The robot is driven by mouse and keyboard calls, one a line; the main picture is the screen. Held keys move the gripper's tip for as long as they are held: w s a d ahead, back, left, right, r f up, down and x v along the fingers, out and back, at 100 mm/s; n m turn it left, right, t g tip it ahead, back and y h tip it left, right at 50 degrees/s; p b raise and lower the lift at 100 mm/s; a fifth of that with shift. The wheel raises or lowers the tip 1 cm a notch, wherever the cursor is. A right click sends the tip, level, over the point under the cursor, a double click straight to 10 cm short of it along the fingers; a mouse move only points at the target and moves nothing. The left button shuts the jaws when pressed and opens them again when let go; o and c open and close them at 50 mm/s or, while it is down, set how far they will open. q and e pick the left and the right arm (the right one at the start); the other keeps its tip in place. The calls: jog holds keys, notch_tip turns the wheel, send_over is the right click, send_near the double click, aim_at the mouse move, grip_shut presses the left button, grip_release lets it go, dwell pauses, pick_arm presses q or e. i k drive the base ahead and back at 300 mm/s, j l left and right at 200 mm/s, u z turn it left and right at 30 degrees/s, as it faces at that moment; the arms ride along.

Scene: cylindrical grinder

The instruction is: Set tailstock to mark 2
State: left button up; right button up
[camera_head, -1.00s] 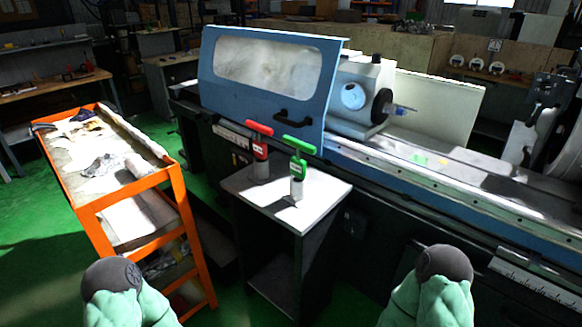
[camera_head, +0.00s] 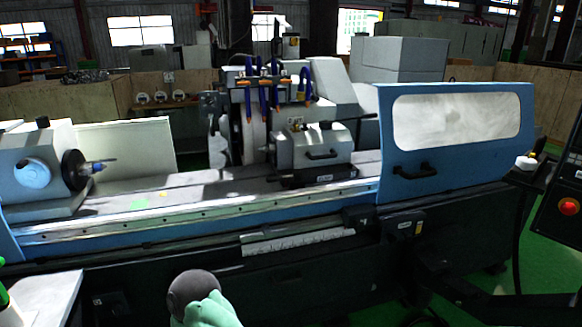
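The tailstock appears to be the light grey block (camera_head: 313,148) with a black handle, sitting on the machine bed right of the middle. A pale ruler-like scale (camera_head: 298,241) runs along the machine's dark front below it; its mark numbers are too small to read. The workhead (camera_head: 40,172) with a dark round chuck and a pointed centre stands at the left end of the bed. Neither gripper shows. Only a part of my own arm is at the bottom, apart from the machine.
A blue guard door (camera_head: 455,175) with a window and black handle covers the right end. A control panel with a red button (camera_head: 569,206) stands at the right edge. A small side table (camera_head: 45,297) is at the lower left. The bed (camera_head: 210,192) between workhead and tailstock is largely clear.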

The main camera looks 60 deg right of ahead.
aim_at(313, 152)
jog(key=z, duration=2.35)
jog(key=i+l, duration=0.15)
jog(key=i+u, duration=0.05)
